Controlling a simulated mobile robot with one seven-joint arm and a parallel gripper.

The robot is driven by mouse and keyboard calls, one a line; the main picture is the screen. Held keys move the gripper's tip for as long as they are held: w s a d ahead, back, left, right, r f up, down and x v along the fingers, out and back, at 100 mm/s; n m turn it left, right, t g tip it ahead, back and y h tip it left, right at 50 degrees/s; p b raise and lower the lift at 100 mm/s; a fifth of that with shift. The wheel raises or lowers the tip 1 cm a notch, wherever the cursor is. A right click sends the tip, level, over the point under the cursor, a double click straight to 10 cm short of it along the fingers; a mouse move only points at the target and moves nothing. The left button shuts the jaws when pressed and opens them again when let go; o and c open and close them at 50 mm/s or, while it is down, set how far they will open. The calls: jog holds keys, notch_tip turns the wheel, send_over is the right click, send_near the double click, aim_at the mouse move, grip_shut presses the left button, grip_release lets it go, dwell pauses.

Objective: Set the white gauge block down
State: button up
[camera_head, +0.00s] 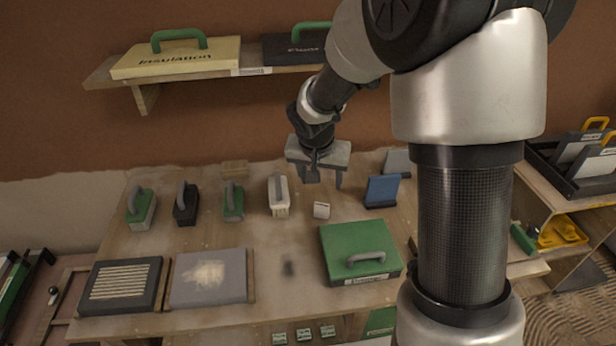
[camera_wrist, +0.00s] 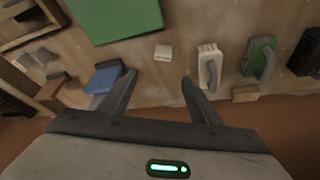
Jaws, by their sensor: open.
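The white gauge block (camera_head: 321,210) rests on the wooden table, a small pale block with a dark marking on its front face. It also shows in the wrist view (camera_wrist: 163,53), lying beyond my fingertips and roughly between their lines. My gripper (camera_head: 323,184) is above the table, a little above and behind the block in the head view. Its two fingers are apart and nothing is between them; the open fingers also show in the wrist view (camera_wrist: 159,78). The block stands clear of both fingers.
A green case (camera_head: 360,252) lies in front. Several handled floats line the left. A wall shelf (camera_head: 262,70) is behind.

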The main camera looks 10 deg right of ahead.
jog(key=b, duration=0.1)
send_near(322, 206)
jog(key=x, duration=0.5)
jog(key=shift+w+d+f, duration=0.1)
jog(key=shift+w+d, duration=0.15)
jog(key=shift+d, duration=0.15)
jog(key=x, duration=0.2)
jog(key=a+x, duration=0.1)
jog(key=x, duration=0.1)
jog(key=shift+s+d+f, duration=0.1)
jog(key=shift+f, duration=0.1)
jog(key=shift+d+f, duration=0.1)
jog(key=shift+f, duration=0.4)
jog(key=c, duration=1.2)
